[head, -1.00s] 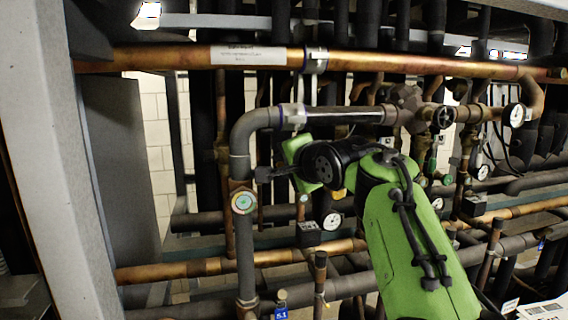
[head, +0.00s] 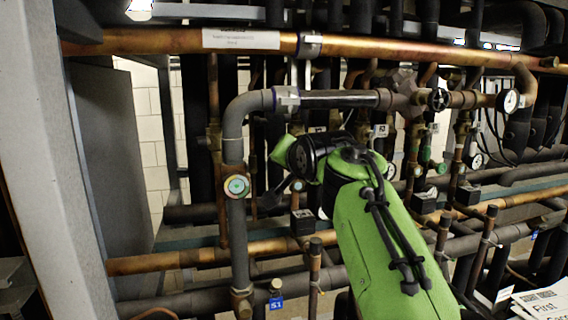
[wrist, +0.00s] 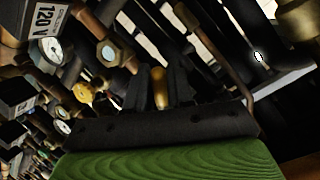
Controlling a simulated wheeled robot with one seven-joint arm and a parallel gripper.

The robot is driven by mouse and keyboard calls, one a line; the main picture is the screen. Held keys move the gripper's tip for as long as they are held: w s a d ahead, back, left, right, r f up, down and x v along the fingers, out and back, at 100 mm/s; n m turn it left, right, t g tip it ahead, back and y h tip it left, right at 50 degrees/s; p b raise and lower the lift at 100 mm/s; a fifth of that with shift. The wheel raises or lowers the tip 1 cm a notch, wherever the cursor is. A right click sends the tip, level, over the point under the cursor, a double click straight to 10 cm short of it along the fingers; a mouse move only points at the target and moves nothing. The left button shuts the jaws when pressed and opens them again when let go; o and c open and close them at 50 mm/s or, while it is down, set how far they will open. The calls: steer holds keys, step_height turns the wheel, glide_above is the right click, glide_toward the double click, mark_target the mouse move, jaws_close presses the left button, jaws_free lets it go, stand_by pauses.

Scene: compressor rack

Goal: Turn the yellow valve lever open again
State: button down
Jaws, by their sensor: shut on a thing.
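The yellow valve lever (wrist: 160,88) shows in the wrist view as a short yellow-orange piece between the two dark fingers of my gripper (wrist: 159,76). The fingers are closed around it. In the head view my gripper (head: 271,199) is a dark shape just right of the vertical grey pipe, below my green and black wrist. I cannot make out the lever there, and the valve body is hidden or too dark to tell.
A round gauge (head: 237,186) sits on the vertical grey pipe (head: 240,240), close left of my gripper. Copper pipes (head: 170,42) cross above and below. Several dark pipes stand behind. The wrist view shows another gauge (wrist: 48,51) and a "120 V" box (wrist: 45,14) at left.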

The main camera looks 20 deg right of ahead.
steer(key=shift+d+f+n+h, duration=0.2)
steer(key=shift+n+h, duration=0.1)
steer(key=shift+n, duration=0.1)
stand_by(0.3)
steer(key=c, duration=1.1)
jaws_free()
steer(key=b+v, duration=0.2)
steer(key=v, duration=1.3)
steer(key=shift+s+r+b, duration=0.1)
steer(key=shift+s+b, duration=0.2)
